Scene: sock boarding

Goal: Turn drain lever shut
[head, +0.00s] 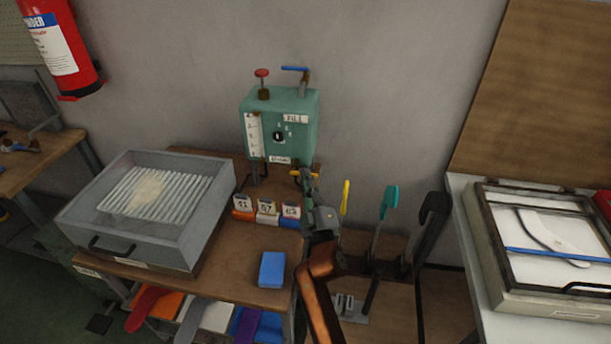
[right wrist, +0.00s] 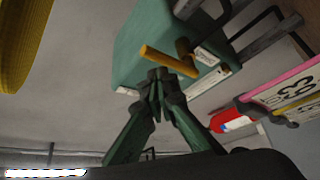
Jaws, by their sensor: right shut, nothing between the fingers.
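The teal tank box (head: 280,115) stands against the wall at the back of the wooden bench. A yellow lever (head: 298,172) sits under its lower right front; this is likely the drain lever. In the right wrist view the yellow lever (right wrist: 165,60) sticks out under the teal box (right wrist: 155,30). My right gripper (head: 308,178) is shut and empty beside the lever. In the right wrist view its fingertips (right wrist: 158,76) meet just below the yellow bar; I cannot tell whether they touch it. My left gripper is not in view.
A grey ribbed tray (head: 75,215) stands left on the bench. Numbered blocks (head: 266,215) sit in front of the tank, and a blue block (head: 272,269) lies near the front edge.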

